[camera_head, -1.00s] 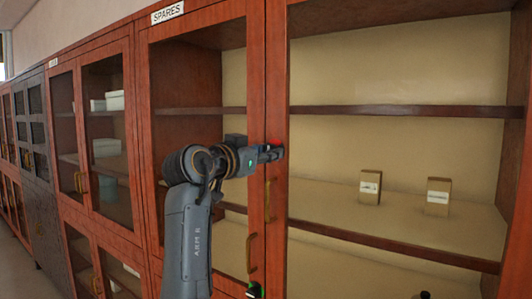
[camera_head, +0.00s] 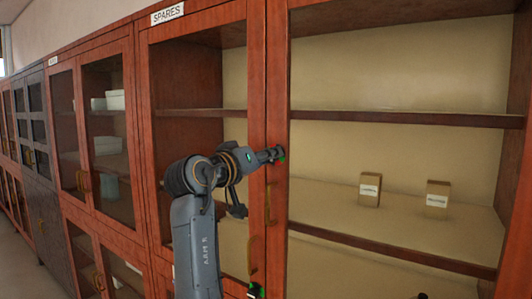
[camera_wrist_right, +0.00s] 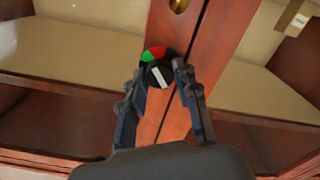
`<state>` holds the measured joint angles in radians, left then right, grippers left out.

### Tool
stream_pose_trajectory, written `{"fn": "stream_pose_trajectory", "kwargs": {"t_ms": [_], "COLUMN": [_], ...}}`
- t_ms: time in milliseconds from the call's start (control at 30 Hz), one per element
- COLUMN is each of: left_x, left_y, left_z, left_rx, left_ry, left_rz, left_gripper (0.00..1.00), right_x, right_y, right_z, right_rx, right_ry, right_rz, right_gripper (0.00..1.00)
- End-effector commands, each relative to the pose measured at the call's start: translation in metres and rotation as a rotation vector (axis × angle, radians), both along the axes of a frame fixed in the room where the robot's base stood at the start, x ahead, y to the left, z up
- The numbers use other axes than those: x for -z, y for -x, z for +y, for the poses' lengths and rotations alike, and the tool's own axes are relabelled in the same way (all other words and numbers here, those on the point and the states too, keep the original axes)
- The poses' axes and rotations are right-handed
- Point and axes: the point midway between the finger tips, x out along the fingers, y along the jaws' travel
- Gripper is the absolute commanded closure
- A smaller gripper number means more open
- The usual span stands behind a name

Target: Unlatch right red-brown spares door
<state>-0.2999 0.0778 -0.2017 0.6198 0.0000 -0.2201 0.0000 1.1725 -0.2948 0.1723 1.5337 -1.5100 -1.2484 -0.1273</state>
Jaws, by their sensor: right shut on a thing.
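The red-brown spares cabinet has a left door (camera_head: 257,75) and a right door (camera_head: 277,75) with glass panes, both standing shut. A small round latch knob, black with red and green segments and a white bar, is on the door frame in the right wrist view (camera_wrist_right: 157,72). My right gripper (camera_wrist_right: 163,75) is shut on this knob, one finger on each side. In the head view my right gripper (camera_head: 272,154) reaches the frame where the doors meet, and mostly hides the knob; a green spot shows beside the fingertips. My left gripper is not in view.
Brass handles (camera_head: 268,203) hang on the doors below the knob. Two small boxes (camera_head: 370,189) (camera_head: 437,199) stand on a shelf behind the right pane. A SPARES sign (camera_head: 168,13) is above. More cabinets (camera_head: 40,170) run off to the left.

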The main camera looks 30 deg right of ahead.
Motion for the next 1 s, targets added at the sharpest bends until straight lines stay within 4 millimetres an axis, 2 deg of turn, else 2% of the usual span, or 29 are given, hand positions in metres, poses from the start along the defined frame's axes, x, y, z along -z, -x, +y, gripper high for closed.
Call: {"fn": "stream_pose_trajectory", "kwargs": {"t_ms": [600, 1000], "left_x": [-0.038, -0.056], "left_y": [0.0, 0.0], "left_z": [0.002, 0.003], "left_rx": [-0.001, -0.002], "left_ry": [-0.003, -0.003], "left_rz": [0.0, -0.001], "left_gripper": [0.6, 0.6], "right_x": [-0.005, -0.004], "right_y": [0.0, 0.0], "right_z": [0.0, 0.0], "right_rx": [0.001, 0.002], "right_ry": [0.226, 0.321], "right_rz": [0.531, 0.764], "right_gripper": [1.0, 1.0]}}
